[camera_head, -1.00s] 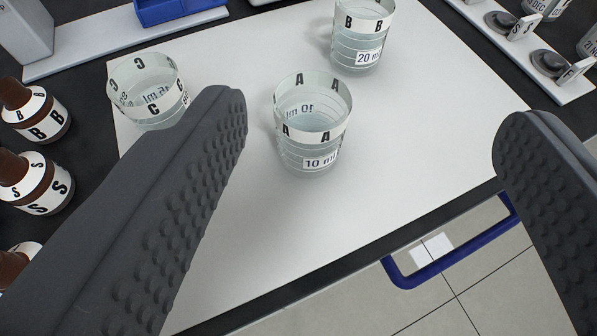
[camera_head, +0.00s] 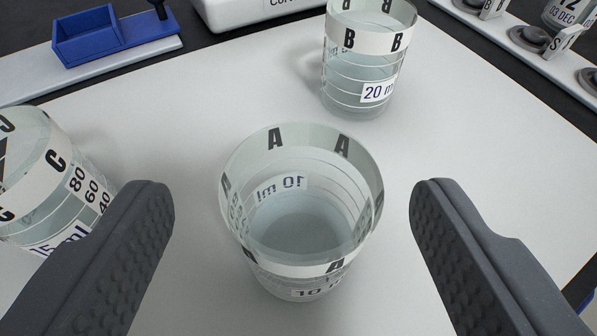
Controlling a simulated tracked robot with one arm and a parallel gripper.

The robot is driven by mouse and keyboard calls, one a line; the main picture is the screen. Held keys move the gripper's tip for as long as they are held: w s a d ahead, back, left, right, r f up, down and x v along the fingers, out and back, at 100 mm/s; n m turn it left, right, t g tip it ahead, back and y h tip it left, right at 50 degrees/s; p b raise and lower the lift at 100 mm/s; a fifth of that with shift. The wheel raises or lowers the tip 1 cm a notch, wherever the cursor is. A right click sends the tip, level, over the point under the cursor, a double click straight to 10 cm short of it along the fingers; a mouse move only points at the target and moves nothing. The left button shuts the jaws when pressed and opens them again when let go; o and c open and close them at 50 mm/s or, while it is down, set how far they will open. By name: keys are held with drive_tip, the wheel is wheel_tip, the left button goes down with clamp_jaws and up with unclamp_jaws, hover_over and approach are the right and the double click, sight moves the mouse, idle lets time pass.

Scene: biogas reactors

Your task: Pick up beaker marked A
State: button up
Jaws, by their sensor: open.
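Beaker A (camera_head: 300,235) is clear glass with a white band of letters A and a 10 ml label, and holds a little clear liquid. It stands upright on the white mat in the middle of the view. My gripper (camera_head: 292,205) is open, with one dark finger on each side of the beaker. There is a gap between each finger and the glass, and neither seems to touch it. The lower part of the beaker is partly hidden by its own rim and band.
Beaker B (camera_head: 365,65), marked 20 ml, stands behind and to the right. Beaker C (camera_head: 45,185) stands at the left, close to my left finger. The white mat (camera_head: 480,130) is bare at the right. A blue tray (camera_head: 90,42) and a rack of stoppers (camera_head: 530,38) lie at the back.

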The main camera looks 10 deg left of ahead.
sight(301, 159)
drive_tip(key=shift+d+f+b+x, duration=0.1)
drive_tip(key=shift+b+x, duration=0.35)
drive_tip(key=shift+x, duration=0.95)
drive_tip(key=shift+d+f+b+x, duration=0.15)
drive_tip(key=shift+b+x, duration=0.25)
drive_tip(key=shift+x, duration=1.05)
drive_tip(key=shift+s+r, duration=0.1)
drive_tip(key=shift+r, duration=0.05)
drive_tip(key=c, duration=1.1)
